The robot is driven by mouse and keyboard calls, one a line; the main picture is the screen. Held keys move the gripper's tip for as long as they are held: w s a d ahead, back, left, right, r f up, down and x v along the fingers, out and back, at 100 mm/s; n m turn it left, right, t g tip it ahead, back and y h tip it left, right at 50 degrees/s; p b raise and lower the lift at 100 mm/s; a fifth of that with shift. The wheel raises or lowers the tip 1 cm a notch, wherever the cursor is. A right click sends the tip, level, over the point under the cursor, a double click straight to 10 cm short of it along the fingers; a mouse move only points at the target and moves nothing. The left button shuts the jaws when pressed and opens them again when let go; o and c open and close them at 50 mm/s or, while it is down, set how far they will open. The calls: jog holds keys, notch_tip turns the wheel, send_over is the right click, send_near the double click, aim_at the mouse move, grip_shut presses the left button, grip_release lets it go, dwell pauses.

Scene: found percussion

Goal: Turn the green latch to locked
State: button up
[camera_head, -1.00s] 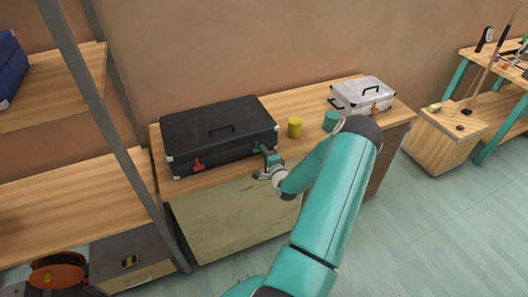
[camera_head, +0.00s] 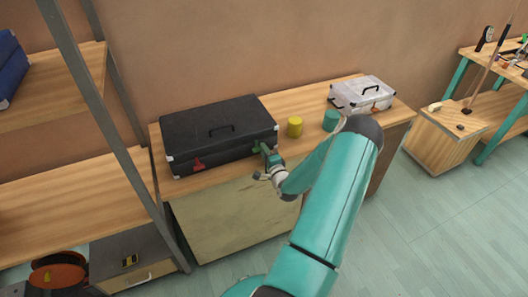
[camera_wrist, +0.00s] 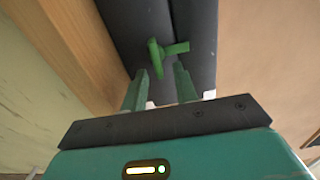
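The black case (camera_head: 218,133) lies closed on the wooden workbench. The green latch (camera_head: 257,148) is on its front face near the right end, partly hidden by my gripper (camera_head: 268,157). In the wrist view the green latch (camera_wrist: 155,52) has an upright bar and an arm that sticks out to the right. My gripper (camera_wrist: 160,70) is open, with its two green fingers apart and their tips just short of the latch. Nothing is held between them. I cannot tell whether a fingertip touches the latch.
A red latch (camera_head: 198,164) is near the case's left end. A yellow can (camera_head: 295,127), a teal can (camera_head: 330,121) and a white case (camera_head: 362,94) stand to the right on the bench (camera_head: 308,141). A shelf post (camera_head: 115,135) rises at the left.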

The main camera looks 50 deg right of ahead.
jog(key=v, duration=1.3)
jog(key=w+a+r+n+g+y, duration=0.45)
jog(key=w+r+n, duration=0.35)
jog(key=w+n, duration=0.25)
jog(key=w+a+r+n+g, duration=0.2)
jog(key=w+a+r+n, duration=0.3)
jog(key=a+r, duration=0.55)
jog(key=s+a+r+n+g+y, duration=0.1)
jog(key=s+a+r+n, duration=0.25)
jog(key=a+r, duration=0.5)
jog(key=s+a+r+n+g+y, duration=0.15)
jog(key=s+a+r, duration=0.35)
jog(key=a, duration=0.7)
jog(key=s+a+r+n+y, duration=0.2)
jog(key=s+a+n, duration=0.2)
jog(key=s+a, duration=0.3)
jog(key=shift+s+a+g, duration=0.35)
jog(key=shift+s+g, duration=0.05)
jog(key=shift+s, duration=0.1)
